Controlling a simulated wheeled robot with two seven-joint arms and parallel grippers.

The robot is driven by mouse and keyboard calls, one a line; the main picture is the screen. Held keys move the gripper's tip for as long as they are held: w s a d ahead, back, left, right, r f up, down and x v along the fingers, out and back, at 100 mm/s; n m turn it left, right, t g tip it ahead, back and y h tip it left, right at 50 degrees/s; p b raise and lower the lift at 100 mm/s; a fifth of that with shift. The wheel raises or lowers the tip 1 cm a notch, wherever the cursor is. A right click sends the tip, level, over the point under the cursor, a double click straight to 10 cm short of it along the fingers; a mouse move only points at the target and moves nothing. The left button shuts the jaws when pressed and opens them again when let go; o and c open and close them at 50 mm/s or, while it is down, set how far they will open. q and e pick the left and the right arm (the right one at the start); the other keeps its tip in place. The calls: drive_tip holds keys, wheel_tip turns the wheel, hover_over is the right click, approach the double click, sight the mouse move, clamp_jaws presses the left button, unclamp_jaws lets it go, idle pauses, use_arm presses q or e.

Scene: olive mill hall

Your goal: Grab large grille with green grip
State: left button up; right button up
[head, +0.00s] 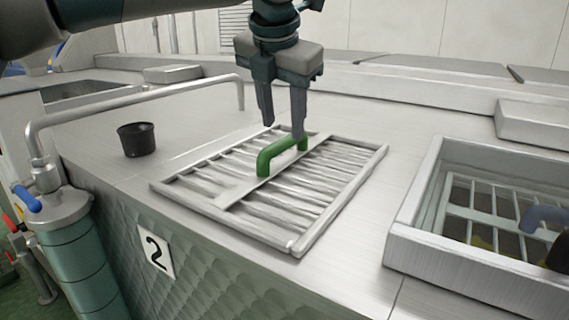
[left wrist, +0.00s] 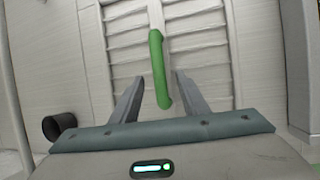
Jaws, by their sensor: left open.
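The large grille (head: 310,215) is a metal frame with several slats, lying flat on the steel top; its slats also show in the left wrist view (left wrist: 205,60). Its green grip (head: 278,152) is a raised bar on the grille's middle strip. In the left wrist view the green grip (left wrist: 158,68) runs forward between and beyond the fingertips. My left gripper (head: 284,130) is open and points down, above and at the far end of the grip. Its two fingers (left wrist: 158,82) stand apart on either side of the grip, with nothing held. My right gripper is not seen for certain.
A black cup (head: 136,139) stands left of the grille. A bent pipe (head: 140,92) runs along the left. At right, a raised rim (head: 408,225) surrounds an opening with another grille (head: 487,212) and a blue-grey grip (head: 541,217). A "2" plate (head: 156,252) marks the front.

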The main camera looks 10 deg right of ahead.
sight(283, 139)
use_arm(q)
drive_tip(key=shift+x, duration=2.55)
drive_tip(key=shift+w+a, duration=0.1)
drive_tip(key=shift+r, duration=0.1)
clamp_jaws()
drive_tip(key=shift+w+r, duration=0.1)
